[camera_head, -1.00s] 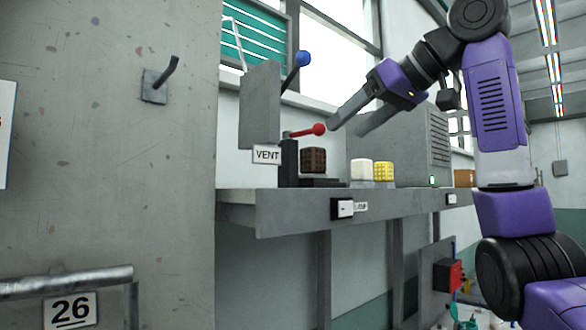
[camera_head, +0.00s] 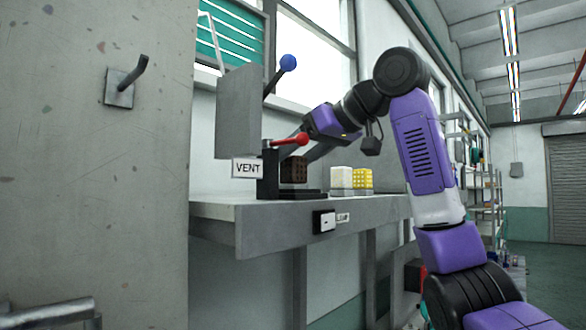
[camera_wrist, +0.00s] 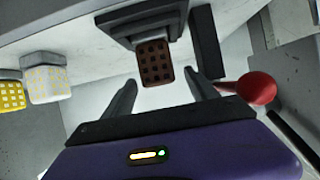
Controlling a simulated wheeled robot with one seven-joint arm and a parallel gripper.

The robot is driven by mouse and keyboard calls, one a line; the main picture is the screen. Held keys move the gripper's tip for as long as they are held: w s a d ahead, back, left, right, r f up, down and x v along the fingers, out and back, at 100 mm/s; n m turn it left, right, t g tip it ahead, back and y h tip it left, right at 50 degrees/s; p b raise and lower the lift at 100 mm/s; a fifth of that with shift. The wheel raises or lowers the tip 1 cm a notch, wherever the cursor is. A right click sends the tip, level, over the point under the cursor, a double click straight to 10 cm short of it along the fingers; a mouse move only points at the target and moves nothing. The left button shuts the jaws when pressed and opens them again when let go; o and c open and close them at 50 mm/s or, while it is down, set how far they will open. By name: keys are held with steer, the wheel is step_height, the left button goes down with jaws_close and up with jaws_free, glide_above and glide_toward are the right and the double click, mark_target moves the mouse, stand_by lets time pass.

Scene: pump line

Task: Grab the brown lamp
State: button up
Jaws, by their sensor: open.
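The brown lamp (camera_head: 294,169) is a small dark brown block with a grid of square dimples. It sits on a dark base on the grey shelf, behind the VENT sign. My gripper (camera_head: 302,150) reaches down toward it from the upper right, with its fingers partly behind the red lever knob. In the wrist view the brown lamp (camera_wrist: 156,63) lies ahead, in line with the gap between the two spread fingertips (camera_wrist: 160,79). The gripper is open and empty. Whether a finger touches the lamp cannot be told.
A lever with a red knob (camera_head: 302,139) stands close beside the lamp, near a finger in the wrist view (camera_wrist: 257,88). A white lamp (camera_head: 341,178) and a yellow lamp (camera_head: 363,178) stand to the right. A blue-knobbed lever (camera_head: 288,63) and grey panel (camera_head: 239,110) rise above.

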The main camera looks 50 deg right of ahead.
steer(key=shift+w+f, duration=0.2)
steer(key=shift+w, duration=0.2)
jaws_close()
steer(key=shift+r, duration=0.1)
